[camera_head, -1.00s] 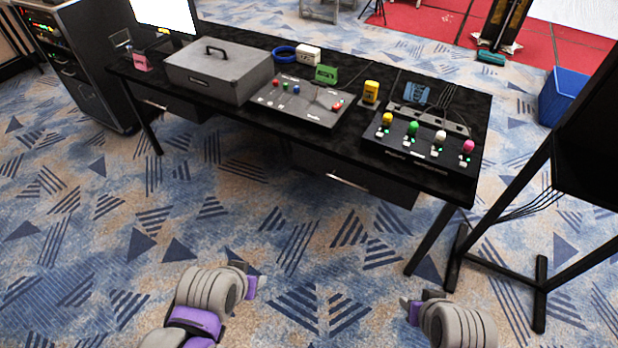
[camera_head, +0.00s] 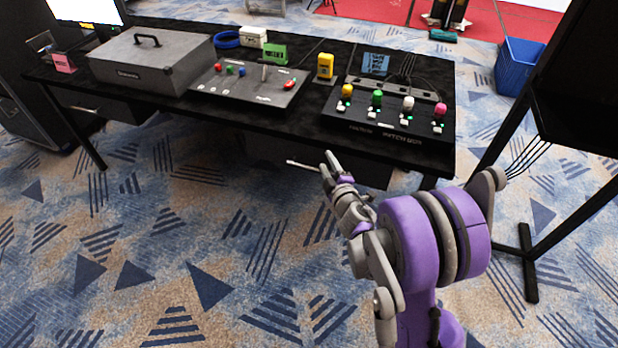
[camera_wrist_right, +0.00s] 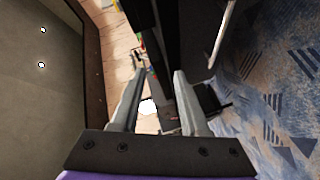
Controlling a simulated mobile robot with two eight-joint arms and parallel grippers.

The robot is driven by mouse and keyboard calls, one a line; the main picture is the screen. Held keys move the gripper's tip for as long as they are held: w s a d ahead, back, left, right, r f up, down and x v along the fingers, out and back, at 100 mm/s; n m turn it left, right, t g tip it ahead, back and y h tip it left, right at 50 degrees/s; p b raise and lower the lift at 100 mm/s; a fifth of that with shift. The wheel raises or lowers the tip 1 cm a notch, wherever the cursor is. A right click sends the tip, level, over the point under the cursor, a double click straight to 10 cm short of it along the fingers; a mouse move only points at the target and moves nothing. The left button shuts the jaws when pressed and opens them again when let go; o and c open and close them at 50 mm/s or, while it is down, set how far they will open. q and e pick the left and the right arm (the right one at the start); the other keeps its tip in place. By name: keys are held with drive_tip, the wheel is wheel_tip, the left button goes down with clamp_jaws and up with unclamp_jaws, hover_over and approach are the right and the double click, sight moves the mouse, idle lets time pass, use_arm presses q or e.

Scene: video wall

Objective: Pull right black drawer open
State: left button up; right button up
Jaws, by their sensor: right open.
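The right black drawer (camera_head: 372,173) hangs under the black table, and its front looks closed. Its silver handle (camera_head: 302,165) shows just left of my right gripper (camera_head: 332,168). The gripper partly covers the drawer front. In the right wrist view the two fingers of my right gripper (camera_wrist_right: 158,88) stand apart with nothing between them. A pale curved bar, seemingly the handle (camera_wrist_right: 222,32), lies to the right of the fingertips there. I cannot tell whether the gripper touches the drawer. My left gripper is out of view.
The black table (camera_head: 300,125) carries a grey case (camera_head: 150,65), a control panel (camera_head: 248,90) and a button console (camera_head: 385,125). A left drawer (camera_head: 100,105) is under it. A black stand (camera_head: 528,265) is at the right. Carpet in front is clear.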

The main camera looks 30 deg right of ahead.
sight(311, 167)
wheel_tip(311, 167, down, 12)
drive_tip(key=w+n+y+b, duration=0.1)
drive_tip(key=n+y+b, duration=0.2)
drive_tip(key=n, duration=0.2)
drive_tip(key=shift+t, duration=0.3)
drive_tip(key=w, duration=0.3)
drive_tip(key=w+d+f, duration=0.1)
drive_tip(key=w, duration=0.6)
drive_tip(key=shift+w+d+f, duration=0.2)
drive_tip(key=shift+w, duration=0.1)
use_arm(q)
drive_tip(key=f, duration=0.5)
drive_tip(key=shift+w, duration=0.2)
use_arm(e)
clamp_jaws()
